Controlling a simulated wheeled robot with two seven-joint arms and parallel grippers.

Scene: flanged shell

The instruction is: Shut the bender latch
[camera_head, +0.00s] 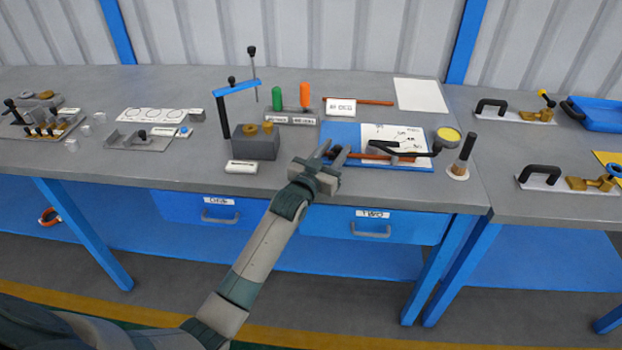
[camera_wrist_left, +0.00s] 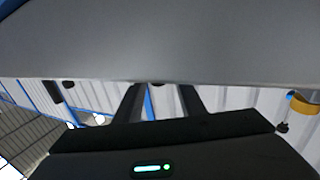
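The bender stands on a blue plate (camera_head: 340,133) with a white printed sheet, near the front right of the middle bench. An orange-brown rod (camera_head: 362,154) lies across it, and a black handle (camera_head: 398,149) reaches right toward a yellow-topped round piece (camera_head: 448,134). I cannot clearly tell which small part is the latch. My left gripper (camera_head: 333,151) is at the plate's left front corner, fingers apart, near the rod's left end. In the left wrist view its two fingers (camera_wrist_left: 160,95) are spread with nothing clearly held. A yellow round piece (camera_wrist_left: 303,105) shows at right. My right gripper is out of view.
A black upright handle (camera_head: 467,148) stands right of the plate. Orange and green handles (camera_head: 304,95) and a white sign (camera_head: 340,106) are behind. Drawers (camera_head: 372,226) are below the bench edge.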

